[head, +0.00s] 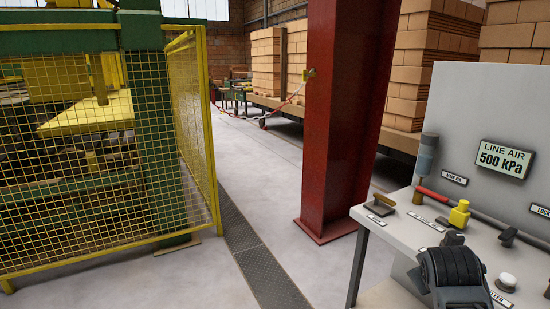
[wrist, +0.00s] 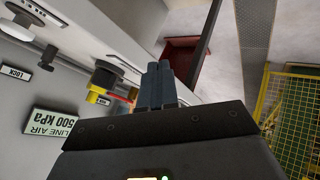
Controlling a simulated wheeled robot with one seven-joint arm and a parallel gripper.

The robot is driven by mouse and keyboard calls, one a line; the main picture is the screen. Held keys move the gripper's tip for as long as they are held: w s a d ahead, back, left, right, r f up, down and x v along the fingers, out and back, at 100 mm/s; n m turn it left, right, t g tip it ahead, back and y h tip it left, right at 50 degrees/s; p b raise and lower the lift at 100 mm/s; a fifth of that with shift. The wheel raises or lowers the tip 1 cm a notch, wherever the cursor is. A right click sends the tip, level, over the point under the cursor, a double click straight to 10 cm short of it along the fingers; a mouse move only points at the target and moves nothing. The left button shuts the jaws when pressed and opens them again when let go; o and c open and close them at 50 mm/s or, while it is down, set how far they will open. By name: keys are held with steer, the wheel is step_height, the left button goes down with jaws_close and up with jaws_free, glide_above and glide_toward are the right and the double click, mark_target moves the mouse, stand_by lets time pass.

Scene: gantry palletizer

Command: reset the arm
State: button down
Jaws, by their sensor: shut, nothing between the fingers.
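My gripper (wrist: 158,78) points forward in the wrist view, with its two grey fingers side by side, shut and empty. It is near the grey-white control console, and no fitting shows between the fingers. In the head view a dark part of my arm covers the front of the console top (head: 398,225); the fingertips cannot be made out there. The console panel carries a display (head: 503,158) reading LINE AIR 500 kPa, which also shows tilted in the wrist view (wrist: 52,127).
A yellow mesh fence (head: 75,170) is at left. The grey floor between is clear.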

steer(key=s+a+f+t+y, duration=0.15)
steer(key=s+f, duration=0.25)
steer(key=s, duration=0.5)
steer(key=s+a+f+t, duration=0.1)
steer(key=s+a+f, duration=0.2)
steer(key=s, duration=0.6)
steer(key=s+a+f+t+y, duration=0.1)
steer(key=s+a+f, duration=0.25)
steer(key=s, duration=0.55)
steer(key=s+a+r+m+t+y, duration=0.1)
steer(key=s+a+r+t, duration=0.1)
steer(key=s+r, duration=0.5)
steer(key=s+a+r+m+t+y, duration=0.1)
steer(key=s+a+r, duration=0.2)
steer(key=s+r, duration=0.5)
steer(key=s, duration=0.7)
steer(key=shift+s+r+t, duration=0.25)
steer(key=shift+s+t, duration=0.05)
steer(key=shift+t, duration=0.05)
